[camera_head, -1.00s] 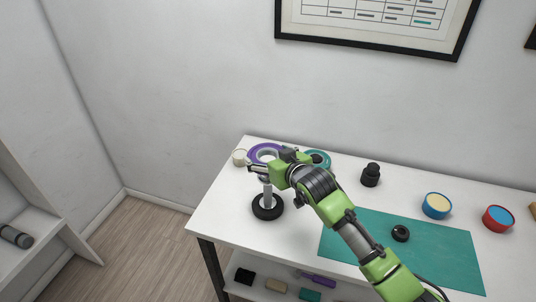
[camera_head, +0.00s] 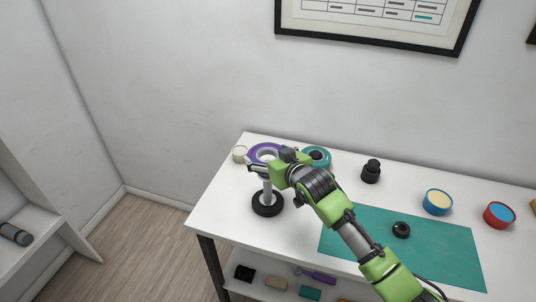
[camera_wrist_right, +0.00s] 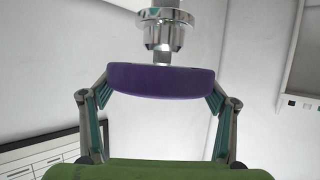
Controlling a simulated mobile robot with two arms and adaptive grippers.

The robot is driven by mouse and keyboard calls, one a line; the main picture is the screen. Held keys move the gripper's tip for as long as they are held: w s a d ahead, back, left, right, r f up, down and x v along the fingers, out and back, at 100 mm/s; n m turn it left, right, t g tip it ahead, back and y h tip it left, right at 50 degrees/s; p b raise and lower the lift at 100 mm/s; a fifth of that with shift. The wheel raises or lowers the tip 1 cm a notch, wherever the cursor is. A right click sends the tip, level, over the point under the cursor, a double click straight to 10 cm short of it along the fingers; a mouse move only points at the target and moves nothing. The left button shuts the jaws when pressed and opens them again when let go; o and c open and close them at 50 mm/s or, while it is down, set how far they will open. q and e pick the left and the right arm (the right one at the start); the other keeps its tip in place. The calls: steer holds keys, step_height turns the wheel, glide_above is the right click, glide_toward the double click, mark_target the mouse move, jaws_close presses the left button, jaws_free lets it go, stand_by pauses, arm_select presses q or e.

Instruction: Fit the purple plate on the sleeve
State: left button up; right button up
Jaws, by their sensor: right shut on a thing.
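The purple plate (camera_head: 254,150) is a flat ring with a paler centre, held above the back left of the white table. My right gripper (camera_head: 268,160) is shut on its rim. The silver sleeve (camera_head: 267,192) stands upright on a round black base (camera_head: 267,206) just below. In the right wrist view, which looks upside down, the plate (camera_wrist_right: 160,82) is edge-on between my fingers, and the sleeve's narrow end (camera_wrist_right: 162,57) meets its edge in the picture. Whether the sleeve is inside the plate's hole is hidden. My left gripper is not in view.
A cream round item (camera_head: 240,155) is left of the plate, a teal ring (camera_head: 325,164) right of it. A black stacked piece (camera_head: 371,172), blue tin (camera_head: 437,202) and red tin (camera_head: 499,215) stand farther right. A black ring (camera_head: 401,230) lies on the green mat (camera_head: 450,258).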

steer(key=shift+f+b, duration=1.15)
steer(key=shift+f, duration=0.8)
steer(key=shift+f, duration=0.1)
steer(key=o, duration=1.7)
steer(key=shift+c, duration=0.2)
steer(key=shift+s+f, duration=0.1)
steer(key=shift+f, duration=0.1)
steer(key=v, duration=1.2)
steer(key=shift+r, duration=0.15)
